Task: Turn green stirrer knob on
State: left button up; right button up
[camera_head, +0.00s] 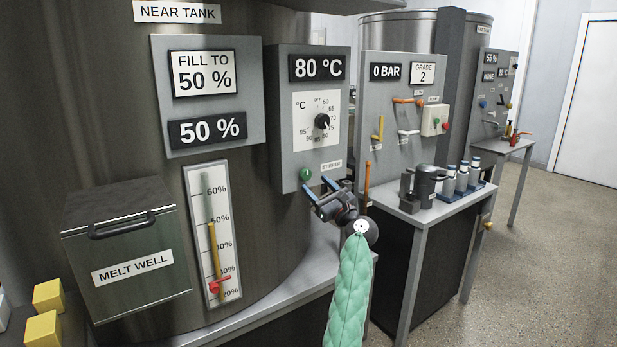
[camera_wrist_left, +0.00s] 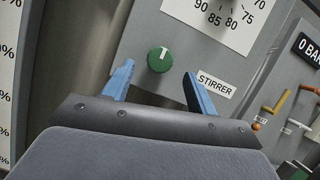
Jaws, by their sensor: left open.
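The green stirrer knob (camera_head: 305,174) sits low on the grey panel under the 80 °C display. In the left wrist view the green knob (camera_wrist_left: 158,61) shows a white mark pointing roughly upward, with the STIRRER label (camera_wrist_left: 215,84) to its right. My left gripper (camera_head: 318,187) is open, its blue fingers pointing at the panel just below and right of the knob. In the left wrist view the knob appears between the two fingertips (camera_wrist_left: 158,72), slightly beyond them. The fingers seem apart from the knob. My right gripper is not in view.
A black temperature dial (camera_head: 322,121) sits above the knob on the same panel. The melt well box (camera_head: 125,240) and level gauge (camera_head: 214,235) are at left. To the right, a bench (camera_head: 415,215) holds a dark device (camera_head: 425,183) and several bottles. An orange lever (camera_head: 367,178) stands near the gripper's right.

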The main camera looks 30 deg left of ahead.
aim_at(308, 176)
pick_arm(q)
jog(key=shift+p+x, duration=0.4)
jog(key=shift+x, duration=2.2)
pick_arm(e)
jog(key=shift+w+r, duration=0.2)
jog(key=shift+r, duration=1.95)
pick_arm(q)
jog(key=shift+c, duration=0.3)
jog(key=c, duration=0.9)
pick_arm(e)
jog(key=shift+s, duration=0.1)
